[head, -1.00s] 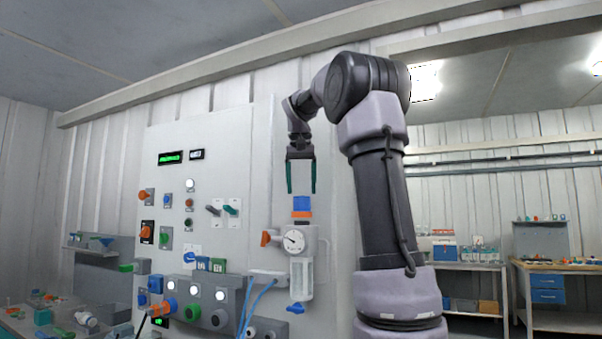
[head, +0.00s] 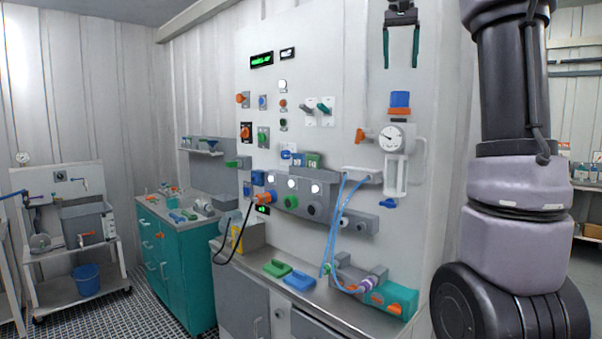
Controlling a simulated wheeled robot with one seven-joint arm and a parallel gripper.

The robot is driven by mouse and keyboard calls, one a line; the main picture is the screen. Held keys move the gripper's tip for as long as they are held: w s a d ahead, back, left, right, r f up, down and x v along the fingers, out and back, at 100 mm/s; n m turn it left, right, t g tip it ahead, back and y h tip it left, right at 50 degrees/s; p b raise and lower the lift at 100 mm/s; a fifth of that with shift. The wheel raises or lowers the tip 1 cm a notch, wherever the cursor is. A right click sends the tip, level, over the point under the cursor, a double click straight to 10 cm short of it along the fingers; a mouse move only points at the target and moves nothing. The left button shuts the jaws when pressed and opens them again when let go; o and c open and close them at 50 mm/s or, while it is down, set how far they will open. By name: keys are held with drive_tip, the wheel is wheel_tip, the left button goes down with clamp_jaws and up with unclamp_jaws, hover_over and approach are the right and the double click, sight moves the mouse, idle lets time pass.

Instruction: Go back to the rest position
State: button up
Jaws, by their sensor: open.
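My gripper (head: 401,46) hangs at the top of the head view, pointing down. Its two green fingers are apart, with nothing between them. It is in front of the white panel (head: 345,90), above a blue and orange cap (head: 400,103) on a gauge unit (head: 393,138). A gap shows between the fingertips and the cap. My arm stands at the right, and its upper part is cut off by the frame.
Below the panel is a steel counter (head: 255,262) with green and blue items (head: 290,275) and blue hoses (head: 332,225). A teal cabinet (head: 178,262) and a cart (head: 75,240) with a blue bucket (head: 87,279) stand left. Grated floor (head: 90,318) shows between them.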

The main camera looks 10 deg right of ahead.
drive_tip(key=s+a+f+t+y, duration=0.1)
drive_tip(key=s+a+f+y, duration=0.1)
drive_tip(key=s+a+f, duration=0.5)
drive_tip(key=s+a+f+n+t+y, duration=0.1)
drive_tip(key=s+a+f, duration=0.6)
drive_tip(key=s+f, duration=0.9)
wheel_tip(320, 180, down, 2)
drive_tip(key=shift+s+f+n+t+y, duration=0.1)
drive_tip(key=shift+s+n+t+y, duration=0.25)
drive_tip(key=shift+t+y, duration=0.25)
